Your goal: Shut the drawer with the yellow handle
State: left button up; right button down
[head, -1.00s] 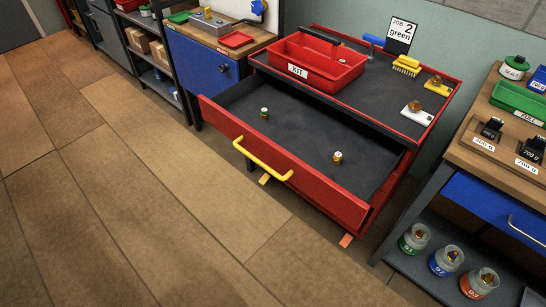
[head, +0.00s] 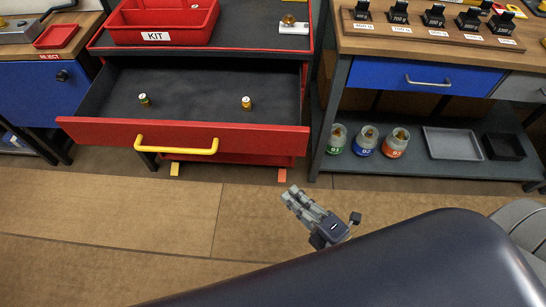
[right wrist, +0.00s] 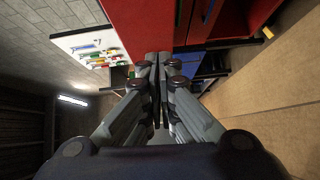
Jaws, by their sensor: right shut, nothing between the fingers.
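The red drawer (head: 100,130) with the yellow handle (head: 177,146) stands pulled out from the red cabinet in the head view. My left gripper is not in view.
A red KIT tray (head: 160,37) sits on the cabinet top. To the right stands a workbench with a closed blue drawer (head: 385,75) and several jars (head: 366,141) on its lower shelf. The wooden floor (head: 110,215) in front is clear.

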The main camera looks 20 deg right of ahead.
jog(key=r, duration=0.2)
jog(key=p, duration=0.2)
send_near(256, 144)
jog(key=w+a, duration=0.3)
jog(key=shift+w+d+f, duration=0.1)
jog(key=shift+w+d, duration=0.4)
jog(key=shift+d, duration=0.05)
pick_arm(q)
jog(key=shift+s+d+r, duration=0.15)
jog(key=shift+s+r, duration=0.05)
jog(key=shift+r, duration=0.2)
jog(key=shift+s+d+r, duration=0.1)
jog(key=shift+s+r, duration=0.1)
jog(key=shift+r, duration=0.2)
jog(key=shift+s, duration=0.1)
pick_arm(e)
jog(key=shift+w, duration=0.1)
